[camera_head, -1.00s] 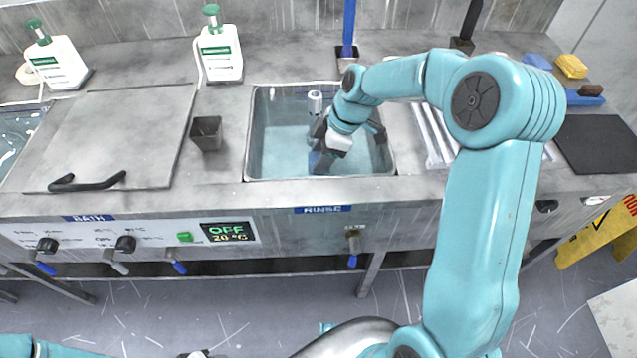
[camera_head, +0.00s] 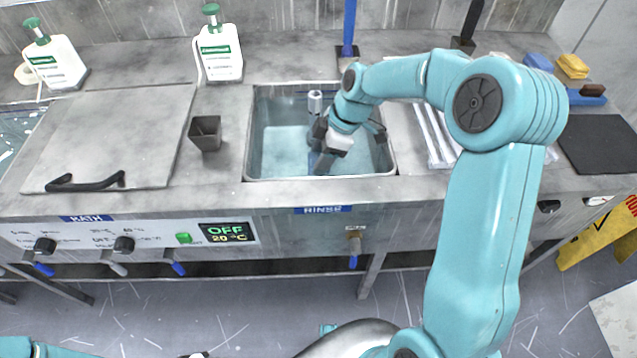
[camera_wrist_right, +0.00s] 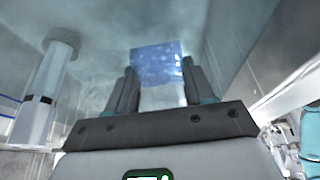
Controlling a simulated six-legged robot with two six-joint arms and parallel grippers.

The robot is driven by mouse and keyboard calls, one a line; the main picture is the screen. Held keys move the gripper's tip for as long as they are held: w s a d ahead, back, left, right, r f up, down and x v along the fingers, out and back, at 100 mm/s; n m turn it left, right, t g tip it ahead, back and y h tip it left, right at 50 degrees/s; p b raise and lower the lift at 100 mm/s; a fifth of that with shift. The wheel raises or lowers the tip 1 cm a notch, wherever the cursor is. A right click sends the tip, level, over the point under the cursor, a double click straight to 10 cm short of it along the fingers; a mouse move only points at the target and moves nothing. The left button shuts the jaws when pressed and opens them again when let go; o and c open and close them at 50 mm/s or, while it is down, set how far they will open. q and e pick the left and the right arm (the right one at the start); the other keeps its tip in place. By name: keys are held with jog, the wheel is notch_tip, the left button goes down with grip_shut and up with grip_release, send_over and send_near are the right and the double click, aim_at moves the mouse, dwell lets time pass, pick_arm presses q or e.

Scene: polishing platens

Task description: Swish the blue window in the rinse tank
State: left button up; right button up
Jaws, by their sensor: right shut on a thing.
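The rinse tank (camera_head: 257,172) is a steel basin of water set in the bench, above the RINSE label. My right gripper (camera_head: 318,165) reaches down into it, with the fingers low in the basin. In the right wrist view my right gripper (camera_wrist_right: 160,88) is shut on the blue window (camera_wrist_right: 158,64), a translucent blue square with pale specks, held between the two fingertips. The window is hidden by the gripper and arm in the head view. My left gripper cannot be made out; only a bit of my left arm shows at the bottom left.
A grey standpipe (camera_head: 315,103) rises inside the tank, close to my right gripper; it also shows in the wrist view (camera_wrist_right: 42,95). A small dark cup (camera_head: 205,133) stands left of the tank. The bath's lid (camera_head: 120,135) is further left. White pump bottles (camera_head: 218,55) stand behind.

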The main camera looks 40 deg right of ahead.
notch_tip(320, 180, up, 10)
jog(key=p, duration=0.6)
jog(key=shift+r, duration=0.25)
dwell(1.0)
